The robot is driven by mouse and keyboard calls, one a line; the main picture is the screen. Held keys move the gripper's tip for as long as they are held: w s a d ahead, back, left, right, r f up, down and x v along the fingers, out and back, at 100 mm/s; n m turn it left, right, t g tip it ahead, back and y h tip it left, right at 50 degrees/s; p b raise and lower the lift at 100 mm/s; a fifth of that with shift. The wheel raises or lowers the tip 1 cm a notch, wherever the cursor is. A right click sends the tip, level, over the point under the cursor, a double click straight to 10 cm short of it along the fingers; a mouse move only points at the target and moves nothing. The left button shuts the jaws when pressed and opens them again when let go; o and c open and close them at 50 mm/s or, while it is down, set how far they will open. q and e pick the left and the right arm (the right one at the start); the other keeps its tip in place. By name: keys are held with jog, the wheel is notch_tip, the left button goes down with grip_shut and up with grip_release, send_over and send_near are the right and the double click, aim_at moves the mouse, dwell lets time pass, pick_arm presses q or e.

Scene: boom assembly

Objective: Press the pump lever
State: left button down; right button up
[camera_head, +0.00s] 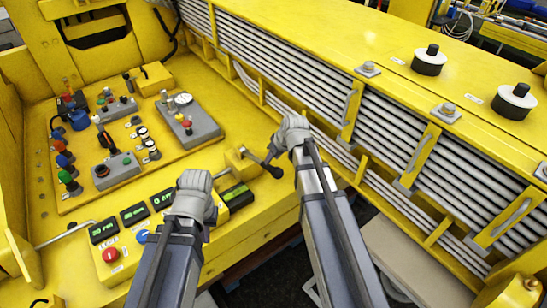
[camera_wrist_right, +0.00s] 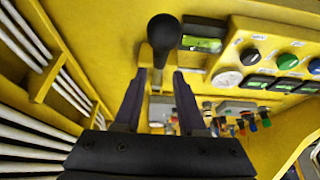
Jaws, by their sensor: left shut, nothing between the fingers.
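The pump lever (camera_head: 277,173) has a dark rod with a black ball end. It sticks out from a yellow block (camera_head: 240,163) on the front of the yellow machine. In the right wrist view the lever's black knob (camera_wrist_right: 164,32) shows just beyond the fingertips, roughly centred between them. My right gripper (camera_wrist_right: 160,74) is open, with nothing between its fingers. In the head view its hand is just above and right of the lever, fingers largely hidden. My left gripper (camera_head: 196,192) is shut and empty, left of the lever above the display panel; its fingertips are hard to see.
Green displays (camera_head: 134,214) and a red button (camera_head: 110,254) lie on the front panel near my left arm. A control board (camera_head: 130,135) with several knobs and switches is behind. Ribbed grilles (camera_head: 400,130) with yellow frames stand close to my right arm.

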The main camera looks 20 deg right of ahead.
notch_tip(320, 180, up, 4)
jog(key=p, duration=0.2)
jog(key=shift+f+p, duration=0.1)
jog(key=shift+p, duration=0.2)
pick_arm(q)
notch_tip(320, 180, up, 3)
jog(key=shift+r, duration=0.2)
pick_arm(e)
jog(key=shift+f, duration=0.15)
